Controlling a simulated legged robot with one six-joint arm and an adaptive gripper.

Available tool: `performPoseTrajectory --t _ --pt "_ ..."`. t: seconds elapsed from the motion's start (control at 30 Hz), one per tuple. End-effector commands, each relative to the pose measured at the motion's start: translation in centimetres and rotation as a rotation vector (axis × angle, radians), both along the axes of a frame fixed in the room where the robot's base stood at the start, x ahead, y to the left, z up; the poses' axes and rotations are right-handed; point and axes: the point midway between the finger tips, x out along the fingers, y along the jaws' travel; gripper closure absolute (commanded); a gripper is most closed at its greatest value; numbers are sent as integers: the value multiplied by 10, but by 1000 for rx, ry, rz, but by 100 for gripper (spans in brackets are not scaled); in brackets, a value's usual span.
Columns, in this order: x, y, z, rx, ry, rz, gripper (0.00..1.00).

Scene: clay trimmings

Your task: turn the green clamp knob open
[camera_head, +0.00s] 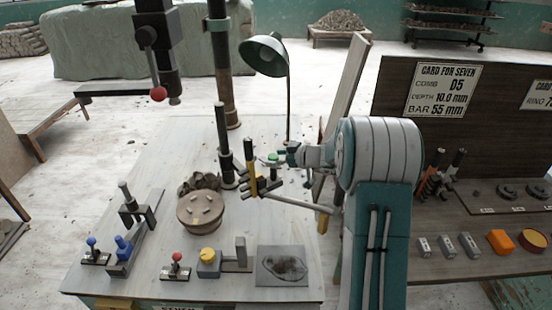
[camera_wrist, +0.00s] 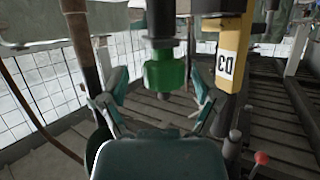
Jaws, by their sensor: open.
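The green clamp knob (camera_wrist: 166,72) hangs under a dark cylindrical fitting in the upper middle of the wrist view. It also shows small in the head view (camera_head: 272,157), beside the dark post. My gripper (camera_wrist: 158,86) is open, with one teal finger to the left of the knob and one to the right. Both fingers look apart from it, though the exact gap in depth is unclear. In the head view my gripper (camera_head: 287,156) is small, just right of the knob.
A yellow upright bar (camera_wrist: 233,65) with a label stands close right of the knob. The dark post (camera_head: 225,150) stands left of it. A green lamp (camera_head: 266,54) rises behind. A round brown block (camera_head: 200,208) and a yellow knob (camera_head: 208,255) occupy the table in front.

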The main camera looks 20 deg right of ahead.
Motion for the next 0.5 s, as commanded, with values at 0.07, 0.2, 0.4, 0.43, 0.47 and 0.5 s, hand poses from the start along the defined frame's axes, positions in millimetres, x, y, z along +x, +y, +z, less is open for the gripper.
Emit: performPoseTrajectory --t 0.07,0.2,0.4,0.43,0.47,0.5 --pt "0 1 0 0 -1 1 19" --pt "-4 -4 3 1 -2 0 19" --pt "-28 -23 15 1 -2 -3 19" --pt "-32 -27 17 1 -2 -3 19" --pt "-36 -30 19 0 -2 -3 19" --pt "-41 -33 21 1 -1 -2 19"
